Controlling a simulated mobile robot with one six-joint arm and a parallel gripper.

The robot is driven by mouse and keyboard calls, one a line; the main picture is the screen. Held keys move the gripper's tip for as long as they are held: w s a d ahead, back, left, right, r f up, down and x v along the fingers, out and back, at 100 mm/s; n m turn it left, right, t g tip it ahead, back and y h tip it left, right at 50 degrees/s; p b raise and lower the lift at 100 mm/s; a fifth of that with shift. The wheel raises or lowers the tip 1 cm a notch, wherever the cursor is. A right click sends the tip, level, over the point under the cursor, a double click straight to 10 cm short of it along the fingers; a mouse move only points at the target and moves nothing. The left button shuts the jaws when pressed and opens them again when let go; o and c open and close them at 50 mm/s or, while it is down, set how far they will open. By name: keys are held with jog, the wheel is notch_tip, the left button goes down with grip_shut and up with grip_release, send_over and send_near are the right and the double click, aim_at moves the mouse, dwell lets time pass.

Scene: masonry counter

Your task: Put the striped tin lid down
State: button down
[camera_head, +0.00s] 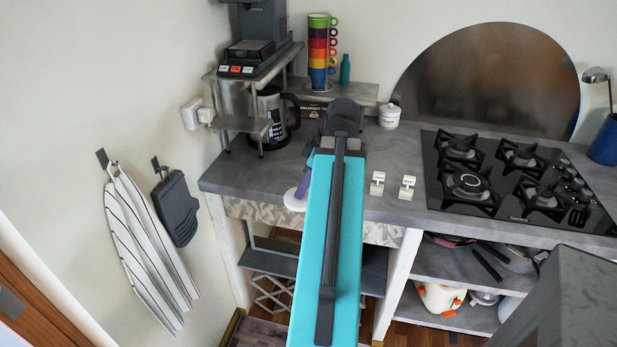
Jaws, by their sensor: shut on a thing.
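My gripper (303,187) shows only in part, as a small purple and grey piece to the left of my teal arm. It is at the front edge of the grey counter (245,172). A pale, round, flat thing (293,201) is at its tip, partly hidden by it; this looks like the tin lid, though no stripes can be made out. The gripper is shut on it. The lid overlaps the counter's front edge in the picture; I cannot tell whether it touches the counter.
A coffee machine (262,35) on a rack and a glass jug (272,112) stand at the back left. Stacked coloured cups (319,50) stand on a shelf behind. A white lidded pot (389,116), two small label cards and a gas hob (515,180) are to the right.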

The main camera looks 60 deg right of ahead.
jog(key=shift+w+d+f+p, duration=0.25)
jog(key=shift+w+d+p, duration=0.55)
jog(key=shift+d, duration=1.55)
jog(key=shift+w+d+f+p, duration=0.25)
jog(key=shift+w+d, duration=0.9)
jog(key=shift+d, duration=1.15)
jog(key=shift+w+d+f+p, duration=0.2)
jog(key=shift+w+d+p, duration=0.6)
jog(key=shift+d, duration=1.55)
jog(key=shift+w, duration=0.25)
jog(key=shift+w+d, duration=0.15)
jog(key=shift+d, duration=0.25)
jog(key=shift+f+p, duration=0.6)
jog(key=shift+f, duration=1.2)
jog(key=shift+f, duration=0.15)
jog(key=c, duration=1.7)
grip_release()
jog(key=shift+r, duration=0.2)
